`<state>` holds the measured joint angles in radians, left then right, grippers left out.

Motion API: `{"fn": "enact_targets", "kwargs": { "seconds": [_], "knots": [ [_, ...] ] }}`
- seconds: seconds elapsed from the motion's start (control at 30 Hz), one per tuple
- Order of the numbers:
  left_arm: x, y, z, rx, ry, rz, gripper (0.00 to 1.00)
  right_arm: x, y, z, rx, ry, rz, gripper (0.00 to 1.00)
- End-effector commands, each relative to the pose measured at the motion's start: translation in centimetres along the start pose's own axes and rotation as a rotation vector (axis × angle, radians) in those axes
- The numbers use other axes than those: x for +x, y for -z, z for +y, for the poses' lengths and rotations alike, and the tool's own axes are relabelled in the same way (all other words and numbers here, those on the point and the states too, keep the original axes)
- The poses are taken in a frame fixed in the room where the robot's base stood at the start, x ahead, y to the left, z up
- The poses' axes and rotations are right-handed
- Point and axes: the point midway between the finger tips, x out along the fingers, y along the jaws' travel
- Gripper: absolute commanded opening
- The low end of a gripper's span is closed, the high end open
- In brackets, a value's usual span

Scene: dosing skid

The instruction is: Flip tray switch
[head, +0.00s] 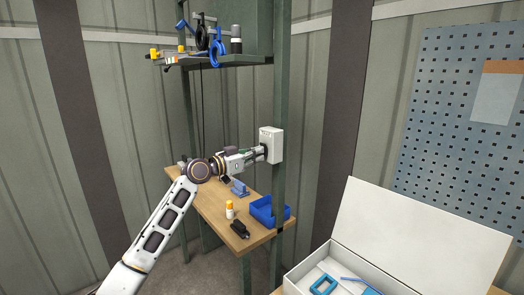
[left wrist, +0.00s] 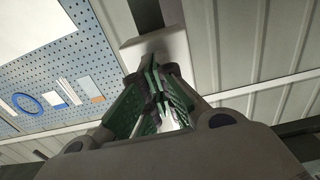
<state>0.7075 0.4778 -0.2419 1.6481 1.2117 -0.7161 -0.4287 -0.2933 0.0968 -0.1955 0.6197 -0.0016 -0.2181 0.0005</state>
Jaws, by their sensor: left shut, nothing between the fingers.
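A white switch box (head: 271,142) is fixed to the green post of the stand. The switch itself I cannot make out; the gripper hides part of the box's left side. My left gripper (head: 262,152) is shut and empty, with its fingertips at the left side of the box. In the left wrist view my shut fingers (left wrist: 154,62) point at a pale box (left wrist: 176,46), very near it; whether they touch I cannot tell. My right gripper is not in view.
Below is a wooden table with a blue bin (head: 262,212), an orange-capped bottle (head: 229,210), a black clamp-like item (head: 240,229) and a blue holder (head: 239,188). A loaded shelf (head: 225,61) hangs above. An open white case (head: 345,268) stands at the lower right.

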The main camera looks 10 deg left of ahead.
Motion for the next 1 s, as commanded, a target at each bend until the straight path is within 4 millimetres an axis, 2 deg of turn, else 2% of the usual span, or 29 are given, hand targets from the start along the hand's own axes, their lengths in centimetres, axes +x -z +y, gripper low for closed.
{"fn": "enact_targets", "kwargs": {
  "seconds": [1.0],
  "knots": [
    [-6.1,-0.2,-0.1,0.0,0.001,-0.001,0.0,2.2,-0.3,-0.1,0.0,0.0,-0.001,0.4]
  ]
}}
